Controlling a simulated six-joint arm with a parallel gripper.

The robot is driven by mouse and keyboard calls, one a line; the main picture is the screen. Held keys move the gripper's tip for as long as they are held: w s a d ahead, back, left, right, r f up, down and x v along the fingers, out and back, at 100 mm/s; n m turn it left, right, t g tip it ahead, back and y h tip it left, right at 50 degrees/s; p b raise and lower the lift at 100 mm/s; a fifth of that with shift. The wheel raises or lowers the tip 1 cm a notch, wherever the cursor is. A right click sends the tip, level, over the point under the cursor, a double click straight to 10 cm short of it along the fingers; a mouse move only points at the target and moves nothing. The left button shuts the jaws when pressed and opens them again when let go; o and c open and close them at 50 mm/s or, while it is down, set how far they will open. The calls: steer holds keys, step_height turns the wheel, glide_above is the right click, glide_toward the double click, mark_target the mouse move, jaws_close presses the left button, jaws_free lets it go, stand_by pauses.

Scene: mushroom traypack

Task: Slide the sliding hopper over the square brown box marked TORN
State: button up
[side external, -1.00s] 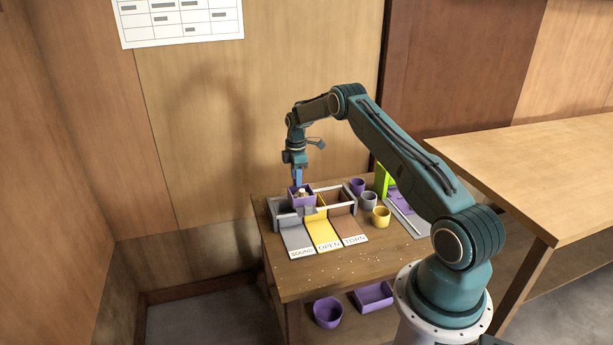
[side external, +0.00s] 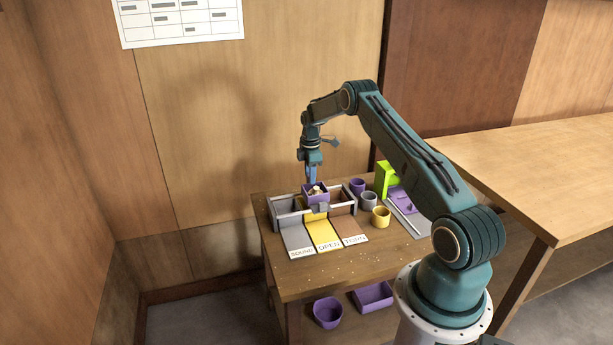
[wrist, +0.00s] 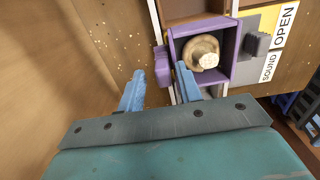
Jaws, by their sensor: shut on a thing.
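The sliding hopper is an open purple box (side external: 318,198) on the pale rails, with a pale brown mushroom inside. In the side external view it stands over the middle, yellow box marked OPEN (side external: 322,230). My gripper (side external: 312,183) is at its back side. In the wrist view my gripper (wrist: 160,72) has its two blue fingers closed about a small purple-grey tab on the hopper (wrist: 172,40). The square brown box marked TORN (side external: 344,206) is to the right of the hopper, its top uncovered. The grey box marked SOUND (side external: 290,222) is at the left.
Purple, grey (side external: 369,200) and yellow cups (side external: 381,217) stand right of the boxes, with a bright green stand (side external: 386,178) behind. Crumbs lie on the wooden table (side external: 350,268). A purple pot (side external: 328,312) and purple tray (side external: 374,296) are underneath.

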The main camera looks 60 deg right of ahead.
steer(key=shift+s+d+f, duration=0.35)
steer(key=shift+s+d, duration=0.45)
steer(key=shift+s, duration=0.2)
steer(key=shift+s+d+f, duration=0.3)
steer(key=shift+s+d, duration=0.55)
steer(key=shift+s, duration=0.15)
steer(key=shift+s+d+f, duration=0.35)
steer(key=shift+s+d, duration=0.45)
steer(key=shift+s, duration=0.2)
steer(key=o, duration=0.8)
steer(key=shift+c, duration=0.2)
steer(key=shift+s+r, duration=0.1)
steer(key=shift+w+r, duration=0.2)
steer(key=shift+r, duration=2.15)
